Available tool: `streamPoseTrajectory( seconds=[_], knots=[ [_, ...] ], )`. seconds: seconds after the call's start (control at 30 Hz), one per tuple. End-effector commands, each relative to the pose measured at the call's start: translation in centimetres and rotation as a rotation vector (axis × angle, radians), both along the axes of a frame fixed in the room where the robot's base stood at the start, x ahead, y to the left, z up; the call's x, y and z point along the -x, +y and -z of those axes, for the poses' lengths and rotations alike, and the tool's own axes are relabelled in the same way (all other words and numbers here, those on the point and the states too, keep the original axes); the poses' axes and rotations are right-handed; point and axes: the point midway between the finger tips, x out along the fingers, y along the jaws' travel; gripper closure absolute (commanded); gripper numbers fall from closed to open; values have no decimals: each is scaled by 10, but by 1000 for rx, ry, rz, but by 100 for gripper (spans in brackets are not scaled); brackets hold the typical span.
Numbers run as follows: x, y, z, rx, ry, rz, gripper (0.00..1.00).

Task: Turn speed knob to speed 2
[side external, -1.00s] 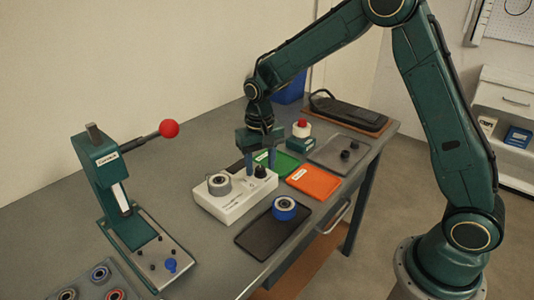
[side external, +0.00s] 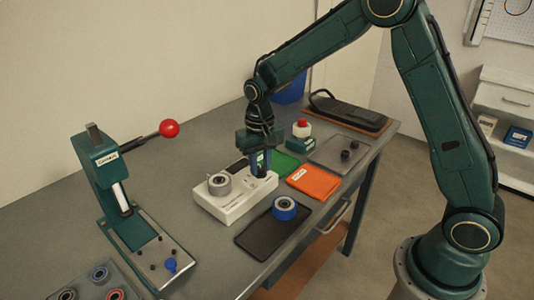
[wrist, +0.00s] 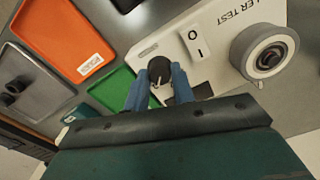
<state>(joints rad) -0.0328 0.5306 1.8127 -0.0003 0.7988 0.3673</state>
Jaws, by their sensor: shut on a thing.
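The speed knob is a small black dial (wrist: 159,69) with a white pointer line, on the white tester box (side external: 236,205). In the wrist view the line runs roughly up and down the picture, slightly tilted; the speed marks are not readable. My gripper (wrist: 160,83) has its two blue fingers closed on either side of the knob. In the side view the gripper (side external: 260,165) points straight down over the box's right end, and its fingers hide the knob.
A black tray (side external: 262,238) with a blue roller (side external: 284,208) lies in front. Green (side external: 285,168) and orange (side external: 313,182) trays lie to the right. A press with a red-balled lever (side external: 169,128) stands left.

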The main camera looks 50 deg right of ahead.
Motion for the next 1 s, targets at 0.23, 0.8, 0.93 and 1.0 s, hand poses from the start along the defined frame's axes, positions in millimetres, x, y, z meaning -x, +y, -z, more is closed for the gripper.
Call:
streamPoseTrajectory(
  seconds=[0.23,0.8,0.93,1.0],
  knots=[
    [0,0,-1,0,-1,-140,98],
    [0,0,-1,0,-2,-595,98],
    [0,0,-1,0,-2,-663,98],
    [0,0,-1,0,-2,-688,98]
  ],
)
